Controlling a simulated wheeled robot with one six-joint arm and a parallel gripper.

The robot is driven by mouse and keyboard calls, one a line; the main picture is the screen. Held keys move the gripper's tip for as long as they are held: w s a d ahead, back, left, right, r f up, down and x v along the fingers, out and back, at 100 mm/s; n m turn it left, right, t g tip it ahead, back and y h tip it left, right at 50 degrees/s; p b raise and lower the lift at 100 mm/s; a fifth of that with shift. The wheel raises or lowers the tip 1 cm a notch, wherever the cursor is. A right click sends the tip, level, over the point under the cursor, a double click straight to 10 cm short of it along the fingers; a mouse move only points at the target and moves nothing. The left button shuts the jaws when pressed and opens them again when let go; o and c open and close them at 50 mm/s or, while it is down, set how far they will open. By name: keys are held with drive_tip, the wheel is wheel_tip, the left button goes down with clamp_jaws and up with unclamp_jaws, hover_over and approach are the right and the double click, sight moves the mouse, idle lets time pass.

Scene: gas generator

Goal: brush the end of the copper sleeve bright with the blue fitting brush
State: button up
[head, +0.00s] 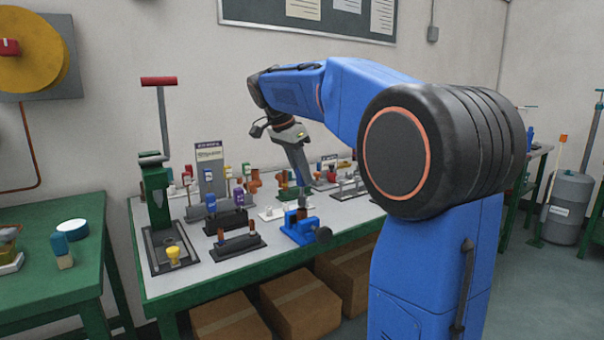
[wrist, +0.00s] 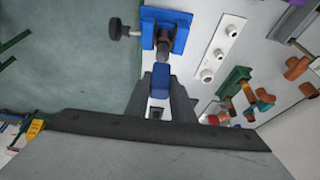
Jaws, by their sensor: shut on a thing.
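A small blue vise (head: 300,234) stands on the grey bench top near its front edge, with a dark knob on its side. It also shows at the top of the wrist view (wrist: 180,32). The copper sleeve (wrist: 163,48) sits in the vise and looks dull brown; in the head view it rises from the vise top (head: 302,213). My gripper (wrist: 160,88) is shut on the blue fitting brush (wrist: 160,78). The brush points toward the sleeve in the wrist view; I cannot tell whether they touch. In the head view the brush is hard to make out at my gripper (head: 303,180).
A white strip with several fittings (wrist: 217,48) lies beside the vise. A green stand with copper fittings (wrist: 236,82) is further right. Cardboard boxes (head: 300,302) sit underneath.

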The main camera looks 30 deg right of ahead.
sight(302, 183)
drive_tip(key=shift+f, duration=1.7)
drive_tip(key=shift+n+t, duration=0.4)
drive_tip(key=shift+n, duration=0.7)
drive_tip(key=shift+n+t+y, duration=0.4)
drive_tip(key=shift+n+t, duration=0.5)
drive_tip(key=shift+n, duration=1.4)
